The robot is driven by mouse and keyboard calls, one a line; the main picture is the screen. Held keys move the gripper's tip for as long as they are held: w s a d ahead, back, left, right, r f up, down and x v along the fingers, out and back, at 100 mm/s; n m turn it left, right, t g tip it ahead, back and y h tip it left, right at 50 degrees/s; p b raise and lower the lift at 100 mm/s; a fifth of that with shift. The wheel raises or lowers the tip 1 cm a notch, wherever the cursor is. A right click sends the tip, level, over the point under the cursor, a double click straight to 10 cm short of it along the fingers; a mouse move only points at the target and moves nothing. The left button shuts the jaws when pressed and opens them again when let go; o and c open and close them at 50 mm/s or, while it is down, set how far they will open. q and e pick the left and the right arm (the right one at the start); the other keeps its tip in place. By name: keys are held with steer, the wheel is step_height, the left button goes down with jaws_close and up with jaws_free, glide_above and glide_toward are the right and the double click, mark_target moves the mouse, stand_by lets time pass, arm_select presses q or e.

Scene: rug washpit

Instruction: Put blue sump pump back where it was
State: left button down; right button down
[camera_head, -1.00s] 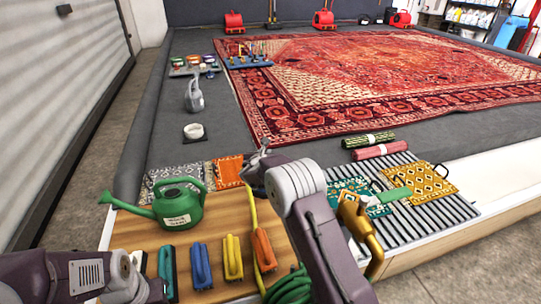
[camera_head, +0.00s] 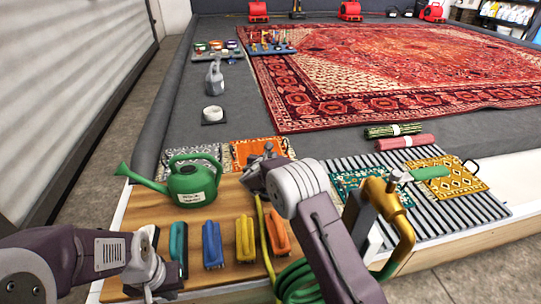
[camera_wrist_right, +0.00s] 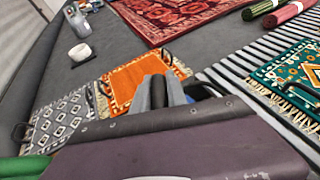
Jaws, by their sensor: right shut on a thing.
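I cannot make out a blue sump pump for certain in either view. My right gripper (camera_head: 264,162) is over the near edge of the orange patterned mat (camera_head: 258,147). In the right wrist view its fingers (camera_wrist_right: 160,92) are shut on a small dark thing (camera_wrist_right: 157,88), mostly hidden by the fingers and the wrist. The orange mat (camera_wrist_right: 130,80) lies just beyond them there. My left gripper (camera_head: 150,272) is low at the left, beside the teal brush (camera_head: 178,246); its fingertips are too unclear to tell open from shut.
A green watering can (camera_head: 193,184) and several brushes stand on the wooden board (camera_head: 230,203). A white roll (camera_head: 213,114) and grey jug (camera_head: 214,77) stand on the grey floor (camera_head: 170,112).

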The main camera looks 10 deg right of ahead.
steer(key=c, duration=1.3)
jaws_free()
steer(key=shift+r, duration=0.1)
steer(key=shift+s+a+r, duration=0.15)
steer(key=shift+s+r, duration=0.05)
steer(key=shift+s, duration=0.1)
steer(key=p+v, duration=0.4)
steer(key=v, duration=0.7)
steer(key=shift+s, duration=0.2)
